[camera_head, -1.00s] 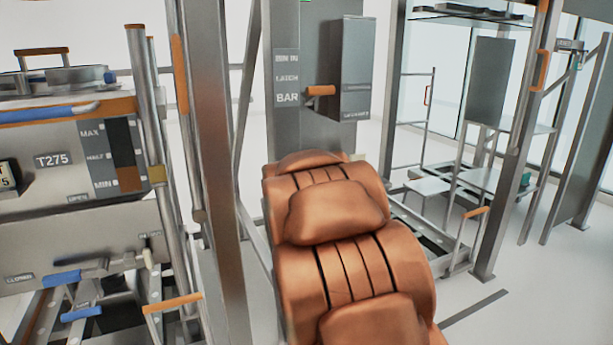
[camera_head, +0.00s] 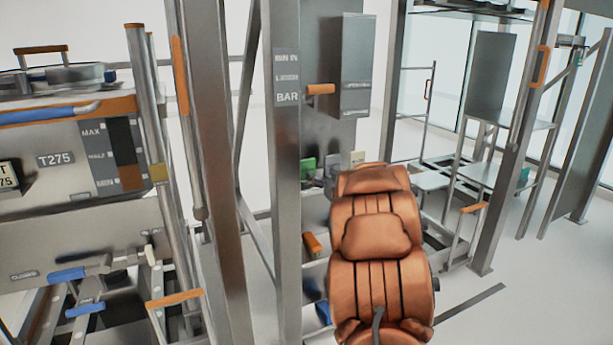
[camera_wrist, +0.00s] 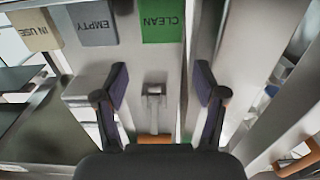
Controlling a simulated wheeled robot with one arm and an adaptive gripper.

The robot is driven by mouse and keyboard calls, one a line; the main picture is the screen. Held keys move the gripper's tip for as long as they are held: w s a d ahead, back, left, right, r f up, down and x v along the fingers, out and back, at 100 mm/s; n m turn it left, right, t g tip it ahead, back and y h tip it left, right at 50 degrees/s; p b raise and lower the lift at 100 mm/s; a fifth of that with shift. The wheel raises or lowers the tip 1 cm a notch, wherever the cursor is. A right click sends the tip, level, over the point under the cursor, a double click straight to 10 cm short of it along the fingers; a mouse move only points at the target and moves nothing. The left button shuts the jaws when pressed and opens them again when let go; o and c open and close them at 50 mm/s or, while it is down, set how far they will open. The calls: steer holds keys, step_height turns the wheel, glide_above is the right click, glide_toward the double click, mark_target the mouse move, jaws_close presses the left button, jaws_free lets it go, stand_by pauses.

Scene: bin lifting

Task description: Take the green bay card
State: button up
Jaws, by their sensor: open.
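The green card (camera_wrist: 162,20), marked CLEAN, is at the top of the wrist view, with its lettering upside down. In the head view the green card (camera_head: 308,168) stands at the left of a short row on the grey frame, left of my orange arm. My gripper (camera_wrist: 161,78) has its two dark fingers spread apart with nothing held. The green card is beyond the fingertips, roughly in line with the gap, and not touched. In the head view my gripper is hidden behind my arm.
A grey EMPTY card (camera_wrist: 93,22) and a beige IN USE card (camera_wrist: 35,29) stand beside the green one. A metal bracket (camera_wrist: 154,105) is between the fingers. An upright post (camera_head: 286,180) stands left of the cards. An orange latch handle (camera_head: 320,89) is above them.

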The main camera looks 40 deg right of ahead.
mark_target(307, 163)
steer(key=x, duration=0.5)
steer(key=shift+w+d+b, duration=0.1)
steer(key=shift+w+b, duration=0.2)
steer(key=shift+w, duration=0.05)
steer(key=shift+w+d+f, duration=0.15)
steer(key=shift+w+d, duration=0.05)
steer(key=shift+w, duration=0.35)
steer(key=shift+b+x, duration=0.45)
steer(key=shift+x, duration=1.8)
steer(key=shift+a, duration=0.1)
steer(key=c, duration=0.8)
steer(key=shift+c, duration=0.2)
